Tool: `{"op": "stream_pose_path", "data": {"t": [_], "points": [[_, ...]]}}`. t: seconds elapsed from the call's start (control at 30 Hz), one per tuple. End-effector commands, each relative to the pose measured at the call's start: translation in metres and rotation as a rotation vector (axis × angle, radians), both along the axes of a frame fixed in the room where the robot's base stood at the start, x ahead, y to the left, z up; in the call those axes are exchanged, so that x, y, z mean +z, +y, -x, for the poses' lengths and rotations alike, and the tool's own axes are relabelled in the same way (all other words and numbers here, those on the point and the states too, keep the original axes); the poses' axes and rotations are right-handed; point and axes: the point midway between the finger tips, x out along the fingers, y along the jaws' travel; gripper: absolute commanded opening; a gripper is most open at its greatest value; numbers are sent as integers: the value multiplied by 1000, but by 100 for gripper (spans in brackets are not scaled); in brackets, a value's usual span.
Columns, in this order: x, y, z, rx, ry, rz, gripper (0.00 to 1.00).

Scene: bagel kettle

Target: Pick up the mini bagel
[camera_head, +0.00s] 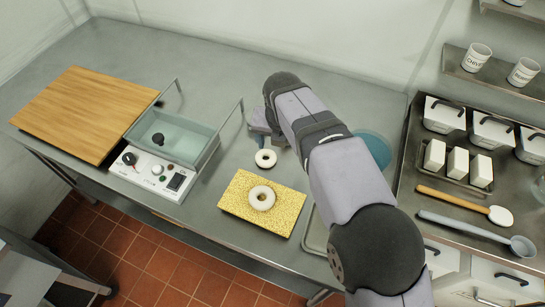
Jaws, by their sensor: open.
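The mini bagel is probably the smaller pale ring (260,158), which lies on the steel counter just above the yellow speckled board. A larger pale bagel (262,205) lies on that yellow board (289,200). My gripper (261,131) is open, just above the smaller ring in the picture. It is partly hidden by my arm, and I cannot tell its exact height or whether it touches anything. Nothing shows between its jaws.
A kettle unit with a teal basin (190,128) and a white control panel (152,174) stands left of the bagels. A wooden board (85,110) lies farther left. A teal round thing (376,148) is partly behind my arm.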

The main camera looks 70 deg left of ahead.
Motion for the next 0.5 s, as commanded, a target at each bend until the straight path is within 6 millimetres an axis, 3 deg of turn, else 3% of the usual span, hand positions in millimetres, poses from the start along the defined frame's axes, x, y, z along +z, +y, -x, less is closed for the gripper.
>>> {"op": "stream_pose_path", "data": {"t": [0.03,0.1,0.2,0.5], "points": [[-2,7,17,73,-13,2,75],[-3,13,31,148,-27,3,75],[-4,18,43,206,-39,3,75],[-14,21,43,220,-42,5,75]]}}
